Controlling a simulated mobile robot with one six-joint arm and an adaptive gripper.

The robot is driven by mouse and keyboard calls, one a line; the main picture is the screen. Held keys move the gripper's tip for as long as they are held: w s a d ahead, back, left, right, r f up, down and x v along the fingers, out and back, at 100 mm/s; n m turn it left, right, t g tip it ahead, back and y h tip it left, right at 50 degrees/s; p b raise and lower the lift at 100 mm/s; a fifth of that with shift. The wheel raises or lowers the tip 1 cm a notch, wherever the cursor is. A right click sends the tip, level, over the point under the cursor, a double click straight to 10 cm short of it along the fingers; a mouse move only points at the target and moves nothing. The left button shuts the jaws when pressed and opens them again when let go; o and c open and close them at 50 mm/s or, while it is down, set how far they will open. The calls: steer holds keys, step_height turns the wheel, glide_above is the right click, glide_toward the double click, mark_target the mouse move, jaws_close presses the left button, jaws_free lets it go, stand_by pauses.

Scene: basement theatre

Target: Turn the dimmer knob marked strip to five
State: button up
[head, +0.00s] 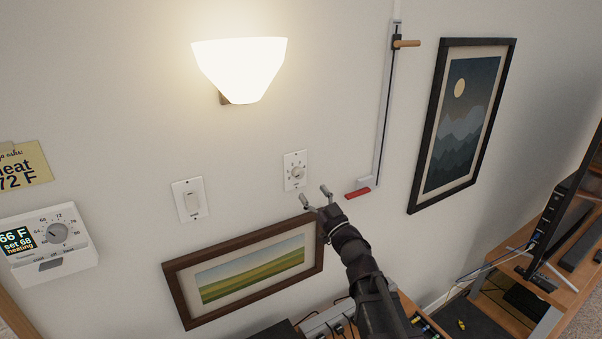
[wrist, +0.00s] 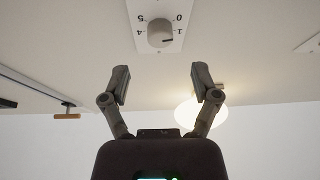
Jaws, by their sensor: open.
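A white dimmer plate (head: 289,183) with a round grey dimmer knob (head: 297,173) is on the wall, right of the light switch. The word strip cannot be read. In the wrist view the knob (wrist: 160,33) is at the top centre, upside down, with 0, 1, 4 and 5 legible around it. A dark mark is on the knob's lower right; I cannot tell which number it points to. My gripper (head: 315,193) is open and empty, just below and right of the plate. In the wrist view its fingers (wrist: 160,75) are apart, with the knob between and beyond them, untouched.
A light switch (head: 191,200) and a thermostat (head: 62,252) are to the left. A lit sconce (head: 240,70) hangs above. A landscape picture (head: 178,290) hangs just below my gripper. A vertical rail (head: 384,110) with a red end (head: 358,193) is to the right.

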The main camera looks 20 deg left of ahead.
mark_target(300, 175)
steer(key=p+x, duration=0.2)
steer(key=x, duration=0.4)
steer(key=shift+w+a+r, duration=0.1)
steer(key=shift+r, duration=0.05)
steer(key=shift+c, duration=0.2)
jaws_close()
